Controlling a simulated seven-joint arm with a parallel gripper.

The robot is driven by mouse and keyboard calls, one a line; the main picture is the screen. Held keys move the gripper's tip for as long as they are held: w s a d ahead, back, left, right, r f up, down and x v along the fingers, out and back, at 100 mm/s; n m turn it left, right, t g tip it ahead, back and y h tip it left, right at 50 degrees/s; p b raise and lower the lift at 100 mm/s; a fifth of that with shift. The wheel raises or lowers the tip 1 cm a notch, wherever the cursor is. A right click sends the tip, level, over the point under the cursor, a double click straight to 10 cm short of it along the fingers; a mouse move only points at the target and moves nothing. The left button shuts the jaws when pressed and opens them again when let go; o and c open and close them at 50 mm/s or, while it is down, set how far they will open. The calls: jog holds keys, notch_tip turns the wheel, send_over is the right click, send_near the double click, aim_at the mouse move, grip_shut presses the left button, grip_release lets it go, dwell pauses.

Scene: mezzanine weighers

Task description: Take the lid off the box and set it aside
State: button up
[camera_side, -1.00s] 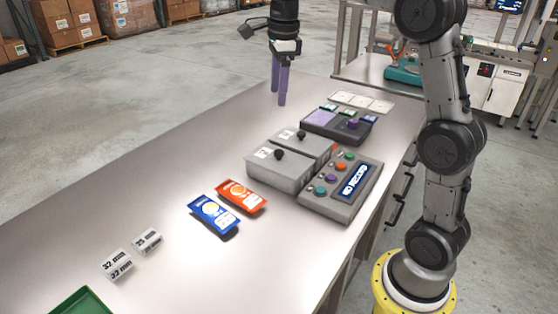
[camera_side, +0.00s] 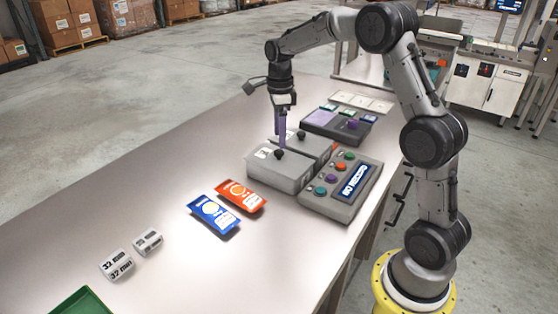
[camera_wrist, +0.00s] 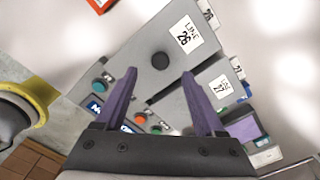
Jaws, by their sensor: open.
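Two grey lidded boxes with black knobs stand side by side on the table. The nearer box (camera_side: 278,175) has a label reading LINE 26 in the wrist view (camera_wrist: 184,37). Its lid knob (camera_side: 279,154) also shows in the wrist view (camera_wrist: 160,61). The other box (camera_side: 318,146), labelled 27 in the wrist view (camera_wrist: 222,84), sits just behind it. My gripper (camera_side: 281,146) has purple fingers pointing down, just above the nearer box's knob. In the wrist view my gripper (camera_wrist: 158,74) is open, with the knob showing between and slightly beyond its fingertips. It holds nothing.
A grey button panel (camera_side: 345,200) with a display stands right of the boxes. Orange (camera_side: 241,196) and blue (camera_side: 213,214) packets lie in front, with white labelled blocks (camera_side: 117,264) farther left.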

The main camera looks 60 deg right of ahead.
aim_at(279, 151)
notch_tip(279, 151, down, 5)
jog(key=shift+w+r, duration=0.1)
grip_shut()
dwell(0.4)
